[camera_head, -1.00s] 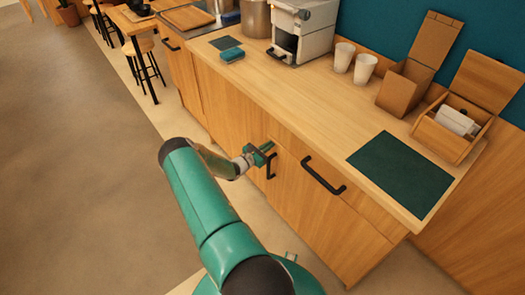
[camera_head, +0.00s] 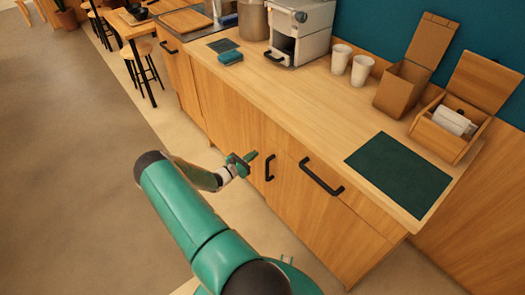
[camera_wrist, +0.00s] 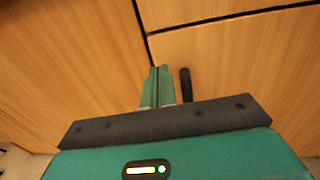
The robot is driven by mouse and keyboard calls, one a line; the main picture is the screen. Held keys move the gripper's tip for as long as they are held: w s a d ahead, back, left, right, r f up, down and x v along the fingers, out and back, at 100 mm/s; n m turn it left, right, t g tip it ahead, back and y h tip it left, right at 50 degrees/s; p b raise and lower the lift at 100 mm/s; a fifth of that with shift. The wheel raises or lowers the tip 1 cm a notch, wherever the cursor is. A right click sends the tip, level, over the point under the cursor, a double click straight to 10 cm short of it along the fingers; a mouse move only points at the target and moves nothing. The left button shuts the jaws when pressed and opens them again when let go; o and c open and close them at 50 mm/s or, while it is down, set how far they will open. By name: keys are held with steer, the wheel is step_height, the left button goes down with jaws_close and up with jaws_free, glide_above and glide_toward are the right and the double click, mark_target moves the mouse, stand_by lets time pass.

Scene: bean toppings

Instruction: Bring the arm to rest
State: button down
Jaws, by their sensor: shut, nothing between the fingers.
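My gripper (camera_head: 250,157) is at the end of my green arm, in front of the wooden cabinet doors and below the counter top. In the wrist view its green fingers (camera_wrist: 158,86) are together, with nothing between them. They point at the cabinet front. A black vertical door handle (camera_head: 269,167) is just right of the gripper. It also shows in the wrist view (camera_wrist: 186,85), right beside the fingers. The gripper appears apart from the handle.
The wooden counter (camera_head: 300,100) holds a dark green mat (camera_head: 398,173), two white cups (camera_head: 350,63), an open cardboard box (camera_head: 404,85), a wooden box (camera_head: 446,127) and a coffee machine (camera_head: 300,32). A black drawer handle (camera_head: 321,178) sticks out to the right.

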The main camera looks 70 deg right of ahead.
steer(key=v, duration=0.6)
steer(key=shift+w, duration=0.4)
steer(key=shift+a+r, duration=0.1)
steer(key=shift+a, duration=0.05)
steer(key=w+a+r+m+t+y, duration=0.1)
steer(key=w+a+r+m+y, duration=0.25)
steer(key=a+r, duration=0.5)
steer(key=w+a+r+m+t+y, duration=0.1)
steer(key=w+a+r+m+y, duration=0.2)
steer(key=a+r, duration=0.55)
steer(key=w+a+r+m+t+y, duration=0.1)
steer(key=a+r+m+y, duration=0.5)
steer(key=r, duration=0.5)
steer(key=s+a+r+t+y, duration=0.1)
steer(key=s+a+r+t, duration=0.2)
steer(key=a, duration=0.6)
steer(key=s+a+r+t+y, duration=0.1)
steer(key=s+a+r+t, duration=0.2)
steer(key=s+a+r, duration=0.2)
steer(key=s+a+r+t+y, duration=0.2)
steer(key=s+a+r+t, duration=0.1)
steer(key=a+r, duration=0.6)
steer(key=a+m, duration=0.1)
steer(key=a, duration=0.3)
steer(key=shift+s+a+r+t, duration=0.2)
steer(key=shift+s+a+t, duration=0.1)
steer(key=shift+s, duration=0.1)
